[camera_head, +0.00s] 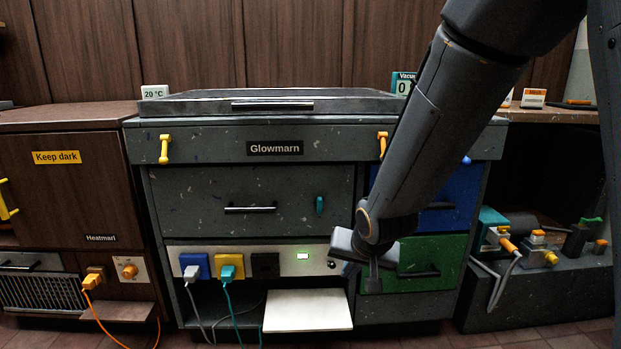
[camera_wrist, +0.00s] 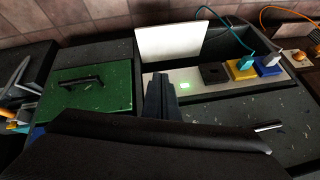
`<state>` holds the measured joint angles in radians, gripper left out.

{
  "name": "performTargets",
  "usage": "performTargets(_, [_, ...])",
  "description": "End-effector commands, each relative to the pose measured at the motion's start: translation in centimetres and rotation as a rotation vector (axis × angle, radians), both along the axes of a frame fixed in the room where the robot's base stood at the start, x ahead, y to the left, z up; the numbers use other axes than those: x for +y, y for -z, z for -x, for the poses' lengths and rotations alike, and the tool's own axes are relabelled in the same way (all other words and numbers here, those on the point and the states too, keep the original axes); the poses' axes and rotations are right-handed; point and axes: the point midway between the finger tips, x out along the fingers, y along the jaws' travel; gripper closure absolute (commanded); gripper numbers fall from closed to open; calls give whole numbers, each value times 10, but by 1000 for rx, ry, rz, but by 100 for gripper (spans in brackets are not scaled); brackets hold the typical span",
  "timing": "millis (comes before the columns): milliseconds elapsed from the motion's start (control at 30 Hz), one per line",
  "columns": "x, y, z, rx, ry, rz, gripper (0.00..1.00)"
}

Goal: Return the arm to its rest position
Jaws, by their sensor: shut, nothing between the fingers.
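My gripper (camera_head: 373,284) hangs low in front of the Glowmarn cabinet, between the white socket strip and the green drawer (camera_head: 444,254). Its fingers are shut with nothing between them. In the wrist view the closed fingers (camera_wrist: 160,92) point toward the white socket strip (camera_wrist: 207,79), near the lit green switch (camera_wrist: 185,85). My arm slants from the upper right down to the gripper and hides part of the cabinet. The hinged screen (camera_head: 290,94) seems to be the dark panel lying flat on the cabinet top, with a bar handle at its front edge.
A white board (camera_head: 307,310) juts out below the strip. Plugs with teal and grey cables sit in the yellow socket (camera_head: 230,266) and blue socket (camera_head: 195,266). A grey unit (camera_head: 537,293) with cables stands at right, a brown Heatmarl cabinet (camera_head: 68,182) at left.

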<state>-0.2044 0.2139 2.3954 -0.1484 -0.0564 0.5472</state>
Motion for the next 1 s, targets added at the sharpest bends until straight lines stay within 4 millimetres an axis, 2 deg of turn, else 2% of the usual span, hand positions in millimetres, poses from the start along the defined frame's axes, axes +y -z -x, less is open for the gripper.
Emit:
performTargets(33, [24,-8,28,43,-78,31,100])
performTargets(133, [55,-17,84,141,-220,99,100])
performTargets(200, [69,-22,118,197,-305,129,100])
performTargets(400, [90,-31,189,310,-486,177,100])
performTargets(800, [103,-48,289,455,-756,221,100])
performTargets(1000, [94,-65,284,461,-716,219,100])
